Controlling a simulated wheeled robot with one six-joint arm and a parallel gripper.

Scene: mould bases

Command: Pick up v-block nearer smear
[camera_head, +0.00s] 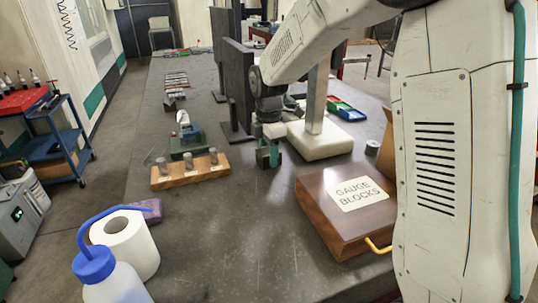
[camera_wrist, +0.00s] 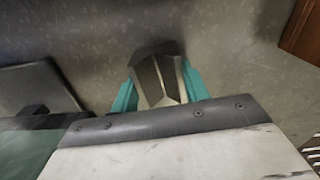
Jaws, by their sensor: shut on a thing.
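My gripper (camera_head: 268,156) is over the middle of the dark bench, left of the wooden gauge-block box. In the wrist view its teal fingers (camera_wrist: 159,88) are closed on the two sides of a dark grey metal v-block (camera_wrist: 150,80), whose V groove faces the camera. In the head view the held block is mostly hidden by the fingers, and I cannot tell whether it touches the bench. A small dark block (camera_head: 169,104) farther back on the bench may be another v-block. I cannot make out a smear clearly.
The gauge-block box (camera_head: 322,215) stands right of my gripper. A wooden rack (camera_head: 190,172) with metal cylinders is to the left. A paper roll (camera_head: 143,255) and wash bottle (camera_head: 112,284) stand at front left. A pale block base (camera_head: 325,146) and dark upright panels (camera_head: 238,85) stand behind.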

